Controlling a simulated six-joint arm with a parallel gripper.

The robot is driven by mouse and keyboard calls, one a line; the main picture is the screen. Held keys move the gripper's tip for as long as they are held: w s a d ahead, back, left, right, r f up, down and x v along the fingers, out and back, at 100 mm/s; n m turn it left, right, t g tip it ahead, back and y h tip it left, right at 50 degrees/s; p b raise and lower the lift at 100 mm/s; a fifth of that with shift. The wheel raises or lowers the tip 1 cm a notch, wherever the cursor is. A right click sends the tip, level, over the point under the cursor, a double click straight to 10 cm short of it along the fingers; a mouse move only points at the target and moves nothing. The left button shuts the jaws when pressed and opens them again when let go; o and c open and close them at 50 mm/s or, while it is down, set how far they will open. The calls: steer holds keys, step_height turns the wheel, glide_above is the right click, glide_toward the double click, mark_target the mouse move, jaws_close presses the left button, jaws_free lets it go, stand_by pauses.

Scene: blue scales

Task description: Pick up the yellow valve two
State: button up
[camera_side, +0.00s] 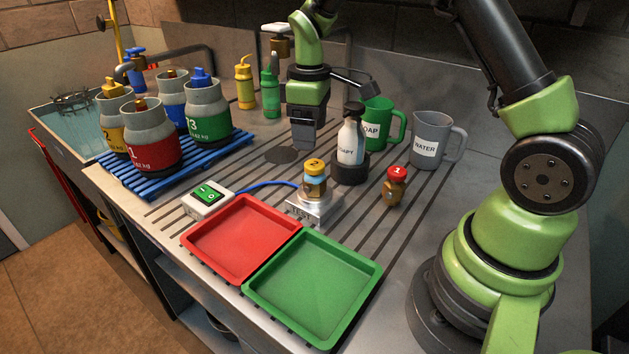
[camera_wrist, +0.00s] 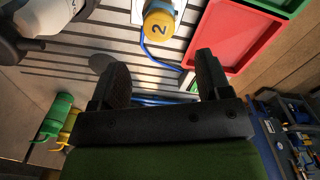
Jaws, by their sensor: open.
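The yellow-topped valve two (camera_side: 315,180), marked "2", stands upright on a small metal scale (camera_side: 308,208) in the side view. In the wrist view its yellow cap (camera_wrist: 159,27) shows at the top centre, beyond the fingertips. My gripper (camera_side: 303,140) hangs above the counter, behind and slightly left of the valve, apart from it. In the wrist view my gripper (camera_wrist: 165,75) is open with nothing between its fingers. A red-topped valve one (camera_side: 395,186) stands on the counter to the right.
A soap bottle (camera_side: 351,143) stands close right of my gripper, before a green jug (camera_side: 378,125) and grey jug (camera_side: 431,140). Red (camera_side: 240,241) and green (camera_side: 312,287) trays lie in front. Gas bottles stand on a blue pallet (camera_side: 165,178).

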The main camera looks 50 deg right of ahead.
mark_target(314, 164)
step_height(314, 164, down, 4)
steer(key=shift+s+f, duration=0.1)
steer(key=shift+f, duration=0.1)
steer(key=f, duration=0.5)
steer(key=shift+s+d+f, duration=0.1)
steer(key=shift+s, duration=0.2)
steer(key=shift+c, duration=0.3)
